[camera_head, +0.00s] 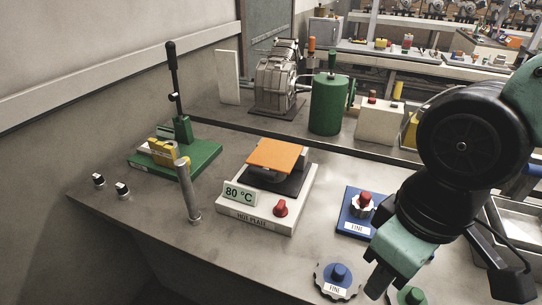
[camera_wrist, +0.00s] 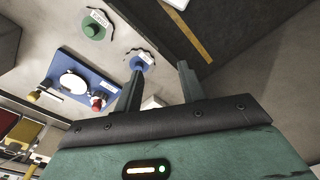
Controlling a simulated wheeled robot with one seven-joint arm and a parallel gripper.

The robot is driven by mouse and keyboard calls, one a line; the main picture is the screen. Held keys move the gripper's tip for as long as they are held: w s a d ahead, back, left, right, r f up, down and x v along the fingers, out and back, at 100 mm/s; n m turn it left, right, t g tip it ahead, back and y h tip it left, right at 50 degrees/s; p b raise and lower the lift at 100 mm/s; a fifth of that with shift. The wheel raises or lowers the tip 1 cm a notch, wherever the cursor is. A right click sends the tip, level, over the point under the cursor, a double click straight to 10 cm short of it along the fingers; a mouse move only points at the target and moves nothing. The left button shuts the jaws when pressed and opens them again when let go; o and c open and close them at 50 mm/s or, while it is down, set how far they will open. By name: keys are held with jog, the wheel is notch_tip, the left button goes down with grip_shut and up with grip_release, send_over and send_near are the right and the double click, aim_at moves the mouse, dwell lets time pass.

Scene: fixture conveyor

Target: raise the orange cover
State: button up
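The orange cover (camera_head: 277,154) is a flat, roughly square plate on top of the white hot plate unit (camera_head: 262,222), in the middle of the bench in the head view. It lies about level above a dark plate (camera_head: 280,184), with a dark part beneath it. How it is attached is hard to see. My gripper (camera_head: 381,281) is at the lower right of the head view, well to the right of and nearer than the cover. In the wrist view its two fingers (camera_wrist: 160,78) stand apart with nothing between them. The cover does not show there.
The hot plate's front has an 80 °C display (camera_head: 239,194) and a red knob (camera_head: 281,208). A grey post (camera_head: 188,192) stands to its left, a green lever fixture (camera_head: 183,130) beyond that. Blue knob units (camera_head: 338,278) lie near my gripper; a green cylinder (camera_head: 327,105) stands behind.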

jog(key=shift+o, duration=0.8)
jog(key=n+t+y+b, duration=1)
jog(key=n+y, duration=0.2)
jog(key=n, duration=0.2)
send_near(270, 176)
jog(key=p+x, duration=0.3)
jog(key=x, duration=0.8)
jog(key=shift+w+a+f+p, duration=0.15)
jog(key=shift+w+a+p, duration=0.1)
jog(key=shift+p, duration=0.1)
grip_shut()
